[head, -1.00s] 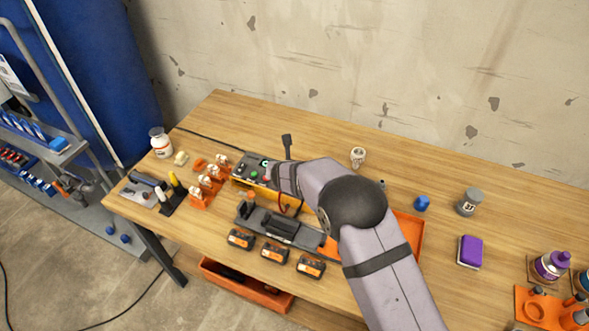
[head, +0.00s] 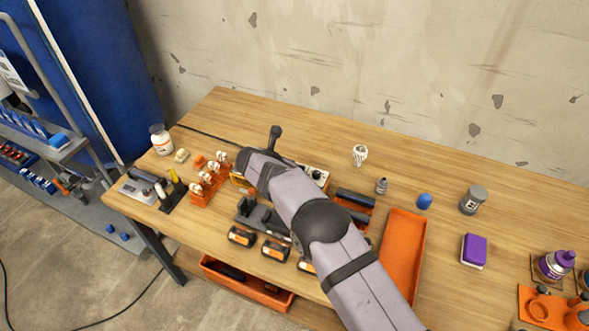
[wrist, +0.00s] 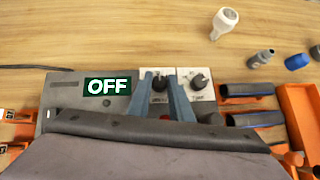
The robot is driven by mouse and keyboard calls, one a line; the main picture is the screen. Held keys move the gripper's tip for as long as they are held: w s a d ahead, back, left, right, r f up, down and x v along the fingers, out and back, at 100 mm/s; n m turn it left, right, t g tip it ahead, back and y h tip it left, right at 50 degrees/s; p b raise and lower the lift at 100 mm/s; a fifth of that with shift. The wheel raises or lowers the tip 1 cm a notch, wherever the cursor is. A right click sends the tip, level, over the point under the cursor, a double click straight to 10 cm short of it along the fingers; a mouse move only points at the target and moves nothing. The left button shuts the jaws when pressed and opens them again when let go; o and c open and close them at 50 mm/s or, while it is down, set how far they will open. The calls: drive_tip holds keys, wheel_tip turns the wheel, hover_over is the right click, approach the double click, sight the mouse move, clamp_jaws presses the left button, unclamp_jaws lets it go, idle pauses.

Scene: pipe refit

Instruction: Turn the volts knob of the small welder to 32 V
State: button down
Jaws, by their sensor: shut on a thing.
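The small welder (wrist: 62,88) lies below my gripper in the wrist view. Its dark display (wrist: 108,87) reads OFF. Two black knobs sit on white panels beside the display. My gripper (wrist: 160,78) has its blue-grey fingers on both sides of the left knob (wrist: 160,84) and is shut on it. The right knob (wrist: 198,82) stands free, just right of the fingers. The panel lettering is too small to read. In the head view my arm covers most of the welder; a white panel (head: 316,174) shows right of the arm.
An orange tray (head: 403,255) and dark cylinders in orange holders (head: 355,197) lie to the right. Orange stands (head: 205,185) are left; several battery packs (head: 242,236) are in front.

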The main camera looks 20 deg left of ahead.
drive_tip(key=shift+m+b, duration=0.3)
idle(0.4)
drive_tip(key=c, duration=1.6)
unclamp_jaws()
drive_tip(key=shift+s+r, duration=0.1)
drive_tip(key=shift+r, duration=0.05)
drive_tip(key=shift+b+v, duration=0.95)
drive_tip(key=shift+v, duration=2.55)
drive_tip(key=shift+a, duration=0.15)
